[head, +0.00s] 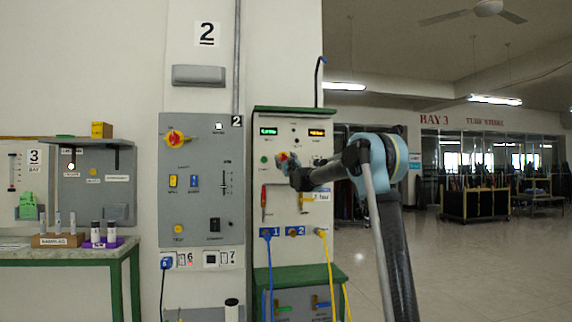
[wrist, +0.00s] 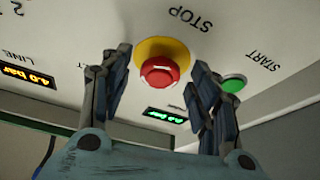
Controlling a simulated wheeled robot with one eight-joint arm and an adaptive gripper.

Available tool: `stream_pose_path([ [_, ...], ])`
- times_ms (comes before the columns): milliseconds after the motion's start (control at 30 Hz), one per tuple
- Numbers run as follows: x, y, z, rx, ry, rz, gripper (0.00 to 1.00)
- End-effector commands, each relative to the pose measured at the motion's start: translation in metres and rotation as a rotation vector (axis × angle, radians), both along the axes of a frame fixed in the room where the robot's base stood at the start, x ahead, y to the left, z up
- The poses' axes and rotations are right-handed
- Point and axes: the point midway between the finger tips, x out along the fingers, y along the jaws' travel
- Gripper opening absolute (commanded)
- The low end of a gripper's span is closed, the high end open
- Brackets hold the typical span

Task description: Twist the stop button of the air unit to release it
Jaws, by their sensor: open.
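The air unit (head: 290,148) is a pale panel with a green top, right of the grey cabinet. Its stop button (wrist: 160,70) is a red mushroom head on a yellow ring under the word STOP. In the head view, my gripper (head: 287,163) is in front of the panel and partly covers the button. In the wrist view, my gripper (wrist: 159,62) is open, with one finger on each side of the red head. The fingers look apart from it; the exact depth gap is unclear.
A green start button (wrist: 233,84) sits close beside the right finger. Two lit displays, green (head: 268,131) and orange (head: 316,132), are above. Blue and yellow hoses (head: 327,258) hang below. The grey cabinet (head: 203,210) carries a red-and-yellow rotary switch (head: 175,138).

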Motion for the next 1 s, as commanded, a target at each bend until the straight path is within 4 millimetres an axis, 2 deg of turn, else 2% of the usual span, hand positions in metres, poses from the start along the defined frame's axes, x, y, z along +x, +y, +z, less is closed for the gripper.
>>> stream_pose_path([
  [67,-0.0001,0.0000,0.0000,0.000,0.000,0.000,0.53],
  [200,-0.0002,-0.0001,-0.0001,0.000,0.000,0.000,0.22],
  [267,-0.0002,-0.0001,-0.0001,0.000,0.000,0.000,0.11],
  [667,0.0002,-0.0014,-0.0002,0.047,0.013,-0.001,0.11],
  [1000,-0.0001,0.0007,0.0000,0.257,0.073,-0.002,0.12],
])
